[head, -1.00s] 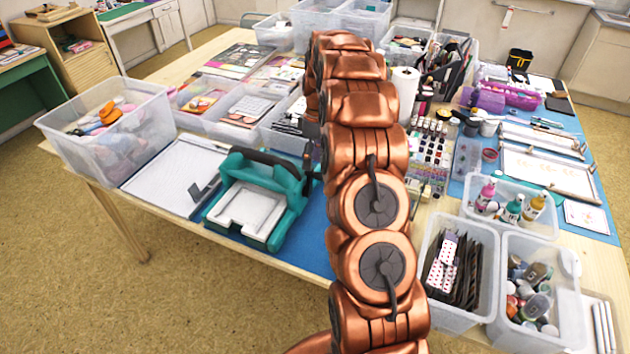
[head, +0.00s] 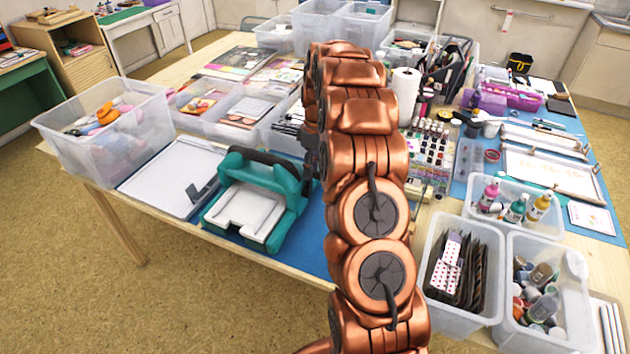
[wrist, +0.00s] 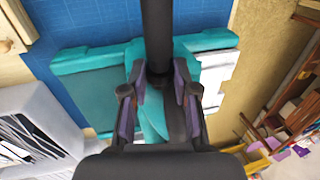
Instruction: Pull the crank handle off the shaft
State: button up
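The teal die-cutting machine (head: 287,218) with a pale tray stands on the blue mat in the head view. It also shows in the wrist view (wrist: 85,62). A black bar (wrist: 157,30), which looks like the crank handle, runs down from the top of the wrist view to a thicker end over the machine's middle. My gripper (wrist: 159,85) has its two purple-padded fingers apart, one on each side of that end. Slim gaps seem to show beside it; contact is not clear. In the head view my copper arm hides most of my gripper, and the shaft is hidden.
A grey-white board (head: 165,183) lies left of the machine, and a clear bin (head: 60,143) stands beyond it. Open bins (head: 258,138) stand close behind the machine. The table's front edge is close before it. Some blue mat (wrist: 95,25) beside the machine is clear.

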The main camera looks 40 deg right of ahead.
grip_shut()
jog(key=shift+s+d+b, duration=0.3)
jog(key=shift+s, duration=0.25)
jog(key=shift+s+d+b, duration=0.3)
jog(key=shift+s, duration=0.25)
dwell(0.3)
jog(key=shift+r, duration=0.15)
jog(key=shift+s+a+v, duration=0.1)
jog(key=shift+a+v, duration=0.1)
jog(key=shift+v, duration=0.7)
jog(key=shift+s+a+v, duration=0.1)
jog(key=shift+a+v, duration=0.1)
jog(key=shift+v, duration=0.75)
jog(key=shift+s+a+v, duration=0.15)
jog(key=shift+v, duration=0.75)
jog(key=shift+a+r, duration=0.1)
jog(key=shift+r, duration=0.1)
